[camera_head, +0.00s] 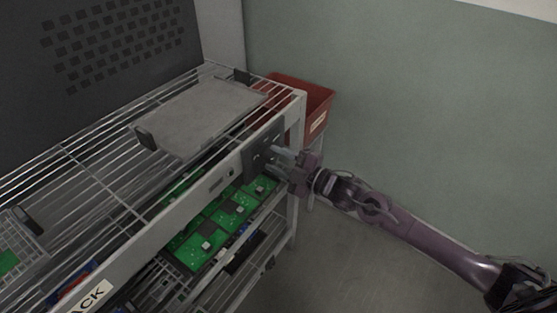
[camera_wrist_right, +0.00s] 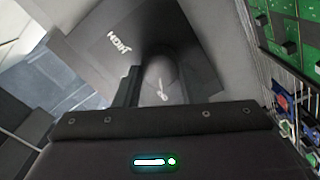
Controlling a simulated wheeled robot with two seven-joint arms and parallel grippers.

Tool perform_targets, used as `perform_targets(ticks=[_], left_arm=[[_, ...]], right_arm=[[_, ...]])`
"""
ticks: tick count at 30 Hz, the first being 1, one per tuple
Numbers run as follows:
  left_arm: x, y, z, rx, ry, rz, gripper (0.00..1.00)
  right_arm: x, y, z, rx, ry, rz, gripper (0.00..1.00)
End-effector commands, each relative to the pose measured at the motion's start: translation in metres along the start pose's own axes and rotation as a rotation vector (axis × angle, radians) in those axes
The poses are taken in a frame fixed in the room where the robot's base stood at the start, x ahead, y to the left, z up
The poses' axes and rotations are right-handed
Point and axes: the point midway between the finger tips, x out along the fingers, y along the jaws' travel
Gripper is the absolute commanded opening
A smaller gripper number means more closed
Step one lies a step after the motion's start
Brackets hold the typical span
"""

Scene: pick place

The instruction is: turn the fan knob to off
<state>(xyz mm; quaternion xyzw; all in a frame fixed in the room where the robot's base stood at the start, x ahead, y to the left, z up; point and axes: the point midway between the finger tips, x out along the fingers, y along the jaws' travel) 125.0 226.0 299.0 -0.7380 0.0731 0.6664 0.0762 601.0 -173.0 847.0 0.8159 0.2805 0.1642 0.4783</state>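The fan control panel (camera_head: 262,150) is a dark plate on the front rail at the right end of the wire rack. It also shows in the right wrist view (camera_wrist_right: 90,48), with white lettering that seems to read HIGH. The dark rounded knob (camera_wrist_right: 160,70) stands out from the panel there, straight ahead of my right gripper (camera_wrist_right: 158,88). In the head view my right gripper (camera_head: 281,160) is at the panel and hides the knob. The fingers are at the knob's sides; whether they press on it is unclear. My left gripper is out of view.
A grey tray (camera_head: 200,112) lies on the rack's top shelf (camera_head: 85,170). Green circuit boards (camera_head: 212,228) sit on the shelf below. A red bin (camera_head: 318,98) stands behind the rack's right end. Floor and wall to the right are clear apart from my arm.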

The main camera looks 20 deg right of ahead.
Motion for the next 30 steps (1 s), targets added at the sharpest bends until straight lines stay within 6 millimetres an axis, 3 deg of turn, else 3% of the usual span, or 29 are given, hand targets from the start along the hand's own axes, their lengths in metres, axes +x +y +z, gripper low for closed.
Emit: perform_targets(ticks=[5,14,30], left_arm=[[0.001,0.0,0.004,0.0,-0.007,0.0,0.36],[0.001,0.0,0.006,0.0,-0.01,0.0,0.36],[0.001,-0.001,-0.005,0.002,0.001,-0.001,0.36]], right_arm=[[0.0,-0.001,0.0,0.0,0.0,-0.002,0.57],[-0.003,-0.001,0.0,0.001,0.0,-0.001,0.57],[-0.072,-0.001,0.001,0.001,-0.001,-0.002,0.57]])
